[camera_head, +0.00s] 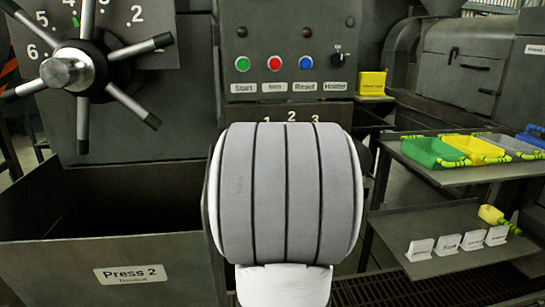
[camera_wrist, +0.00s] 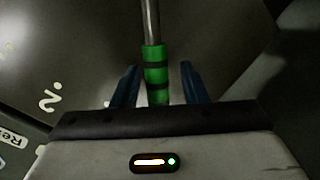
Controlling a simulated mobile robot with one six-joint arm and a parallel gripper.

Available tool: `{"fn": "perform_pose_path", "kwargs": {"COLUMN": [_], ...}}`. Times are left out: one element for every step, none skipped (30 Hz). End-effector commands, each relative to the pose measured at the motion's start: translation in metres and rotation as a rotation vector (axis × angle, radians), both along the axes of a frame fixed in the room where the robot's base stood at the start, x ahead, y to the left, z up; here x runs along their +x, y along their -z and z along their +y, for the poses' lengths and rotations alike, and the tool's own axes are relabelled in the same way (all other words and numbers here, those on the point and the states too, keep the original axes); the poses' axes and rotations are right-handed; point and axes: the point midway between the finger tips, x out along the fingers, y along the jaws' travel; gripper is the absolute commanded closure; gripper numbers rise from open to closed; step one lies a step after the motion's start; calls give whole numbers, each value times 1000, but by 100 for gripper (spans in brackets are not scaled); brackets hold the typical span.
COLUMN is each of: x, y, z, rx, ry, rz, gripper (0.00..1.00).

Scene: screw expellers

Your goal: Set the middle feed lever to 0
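In the wrist view a feed lever (camera_wrist: 156,72) shows as a metal rod with a green grip banded in black. It stands between the two blue fingers of my gripper (camera_wrist: 158,66), with a gap visible on each side. The fingers are open around it. A painted "2" (camera_wrist: 48,103) shows on the panel to the left of the lever. In the head view the numbers 1, 2 and 3 (camera_head: 291,116) show on the press just above my grey arm link, which hides the levers and my gripper. I cannot tell the lever's setting.
The control panel (camera_head: 288,45) with green, red and blue buttons and a heater knob is above the numbers. A large spoked handwheel (camera_head: 68,68) is at upper left, above an open bin (camera_head: 135,255). Shelves with coloured trays (camera_head: 432,152) stand at right.

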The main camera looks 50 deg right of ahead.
Motion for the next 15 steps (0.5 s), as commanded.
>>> {"fn": "perform_pose_path", "kwargs": {"x": [0,0,0,0,-1,-3,-6,-9,-13,-17,-21,-27,-31,-35,-40], "y": [-1,-1,-1,-2,-3,-4,-5,-6,-9,-10,-11,-14,-15,-17,-18], "z": [0,0,0,1,1,3,4,6,9,12,15,19,22,25,29], "rx": [-1,-1,-1,-1,-2,-2,-2,-3,-3,-2,-2,-2,-2,-3,-2], "ry": [0,-1,-1,-1,-1,-1,0,-1,0,1,1,1,1,0,1], "rz": [-1,-2,-2,-2,-3,-3,-2,-2,-3,-3,-3,-3,-3,-3,-3], "gripper": [60,60,60,60,60,60,60,60,60,60,60,60,60,60,60]}}
